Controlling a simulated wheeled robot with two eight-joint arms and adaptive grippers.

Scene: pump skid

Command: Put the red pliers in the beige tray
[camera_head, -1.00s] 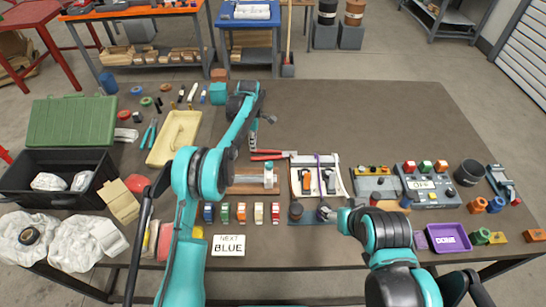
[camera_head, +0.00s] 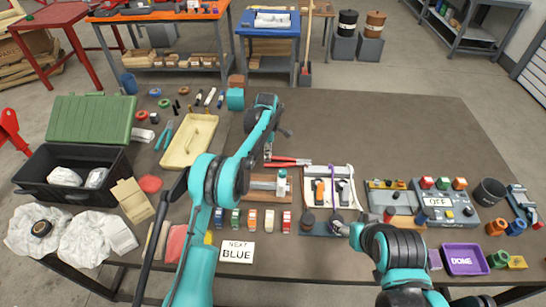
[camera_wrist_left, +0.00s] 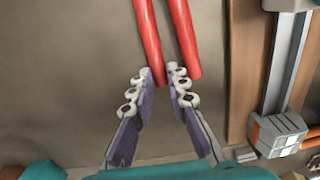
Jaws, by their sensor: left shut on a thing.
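The red pliers (camera_head: 290,161) lie on the brown table, left of the white tool board, with their red handles toward my left gripper. My left gripper (camera_head: 268,153) is at the handle ends. In the left wrist view its fingertips (camera_wrist_left: 163,84) are closed around the end of one red handle (camera_wrist_left: 150,40); the other handle passes beside the right finger. The pliers' head is out of that view. The beige tray (camera_head: 177,154) lies left of my left arm, with a beige thing in it. My right arm shows at lower right, but its fingers are not clear.
A wooden-based fixture (camera_head: 268,196) stands just in front of the pliers. The white tool board (camera_head: 343,172) is to their right. Teal pliers (camera_head: 164,137) lie left of the tray. A black bin (camera_head: 40,170) with a green lid is farther left. The table behind the pliers is clear.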

